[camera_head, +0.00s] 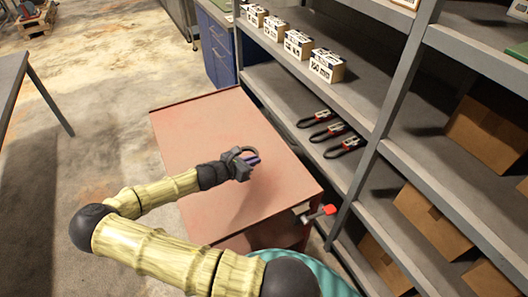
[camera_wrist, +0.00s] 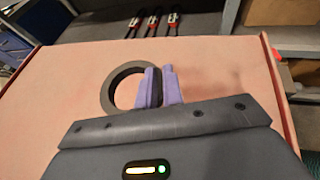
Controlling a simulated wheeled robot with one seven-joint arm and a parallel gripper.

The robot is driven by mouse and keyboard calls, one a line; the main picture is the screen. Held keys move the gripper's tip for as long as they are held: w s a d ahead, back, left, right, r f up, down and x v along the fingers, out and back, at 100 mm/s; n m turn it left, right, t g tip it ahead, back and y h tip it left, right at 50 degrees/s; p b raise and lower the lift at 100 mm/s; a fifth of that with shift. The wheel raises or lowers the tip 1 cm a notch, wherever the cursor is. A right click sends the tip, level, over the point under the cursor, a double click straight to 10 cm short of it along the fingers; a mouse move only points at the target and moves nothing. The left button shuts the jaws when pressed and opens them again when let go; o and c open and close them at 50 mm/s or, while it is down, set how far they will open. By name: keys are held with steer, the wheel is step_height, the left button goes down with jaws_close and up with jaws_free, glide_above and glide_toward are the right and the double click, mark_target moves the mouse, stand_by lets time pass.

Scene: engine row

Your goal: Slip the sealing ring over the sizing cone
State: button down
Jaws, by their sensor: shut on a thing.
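The dark grey sealing ring (camera_wrist: 106,92) is in my gripper (camera_wrist: 161,74). In the wrist view the purple fingers are shut on the ring's right side, and its open middle shows the red surface beyond. In the head view the ring (camera_head: 236,151) shows as a dark loop at my gripper (camera_head: 252,160), over the red cart top. I cannot tell its exact height above the cart. I cannot make out a sizing cone in either view.
The red cart top (camera_head: 190,135) is otherwise bare. A red-handled item (camera_head: 318,214) sticks out at its near right edge. Grey shelves at right hold small boxes (camera_head: 327,65), several red-and-black tools (camera_head: 328,132) and cardboard boxes (camera_head: 485,135). A grey table (camera_head: 12,80) stands at left.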

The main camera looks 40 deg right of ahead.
steer(key=w+a+n+t+p, duration=0.1)
steer(key=a+t, duration=0.1)
steer(key=w+a+n+t+y+p, duration=0.1)
steer(key=a+n, duration=0.1)
steer(key=w+a+n+t+p, duration=0.1)
steer(key=w+a+n+t, duration=0.1)
steer(key=shift+a+f+t, duration=0.2)
steer(key=shift+f+t, duration=0.1)
steer(key=w+a+r+n+t+y+p, duration=0.1)
steer(key=a+r+n+t+y+p, duration=0.2)
steer(key=a+n+y, duration=0.3)
steer(key=w+a+r+n+t+y+p, duration=0.1)
steer(key=a+r+n+t+y+p, duration=0.3)
steer(key=a, duration=0.9)
steer(key=shift+w+n+y, duration=0.35)
steer(key=shift+n+y, duration=0.85)
steer(key=shift+w+r, duration=0.1)
